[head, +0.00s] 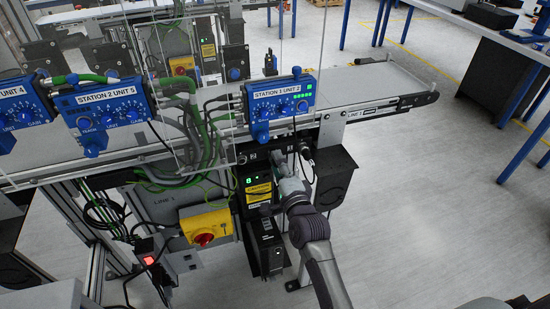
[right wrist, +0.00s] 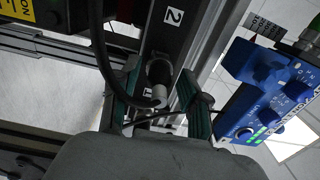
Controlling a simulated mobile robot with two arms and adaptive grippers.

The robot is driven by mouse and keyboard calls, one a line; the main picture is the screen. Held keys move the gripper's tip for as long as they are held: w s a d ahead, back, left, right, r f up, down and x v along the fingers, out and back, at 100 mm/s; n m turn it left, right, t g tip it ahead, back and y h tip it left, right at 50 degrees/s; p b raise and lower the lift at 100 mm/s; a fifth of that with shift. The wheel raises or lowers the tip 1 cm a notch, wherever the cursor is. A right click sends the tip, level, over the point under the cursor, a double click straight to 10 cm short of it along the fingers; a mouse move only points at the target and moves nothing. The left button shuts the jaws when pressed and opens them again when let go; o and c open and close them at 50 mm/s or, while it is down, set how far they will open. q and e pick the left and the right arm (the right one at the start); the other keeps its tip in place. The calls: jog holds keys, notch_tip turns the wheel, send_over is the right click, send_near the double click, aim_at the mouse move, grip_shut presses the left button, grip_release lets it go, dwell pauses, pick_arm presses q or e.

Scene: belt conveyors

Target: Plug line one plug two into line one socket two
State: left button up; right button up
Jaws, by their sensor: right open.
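My right gripper (head: 281,160) reaches up from below to the dark panel (head: 252,158) under the conveyor, beside a white "2" label. In the right wrist view its two teal fingers (right wrist: 161,98) are apart, one on each side of a grey cylindrical plug (right wrist: 160,93) with a black cable. A dark round part sits right behind the plug; I cannot tell whether the plug is seated in a socket. A white "2" label (right wrist: 173,17) is on the dark strip above it. In the head view the gripper mostly hides the plug. My left gripper is not in view.
The blue Station 1 Unit 2 box (head: 281,103) hangs above the panel and also shows at the right wrist view's right (right wrist: 265,90). Green cables (head: 205,125) hang to the left. A yellow-and-red switch (head: 206,225) is lower left.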

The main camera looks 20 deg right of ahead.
grip_shut()
jog(key=shift+s, duration=0.15)
dwell(0.4)
jog(key=shift+s+d+p, duration=0.1)
jog(key=shift+s+p, duration=1.15)
jog(key=shift+s, duration=1.2)
jog(key=shift+s, duration=0.1)
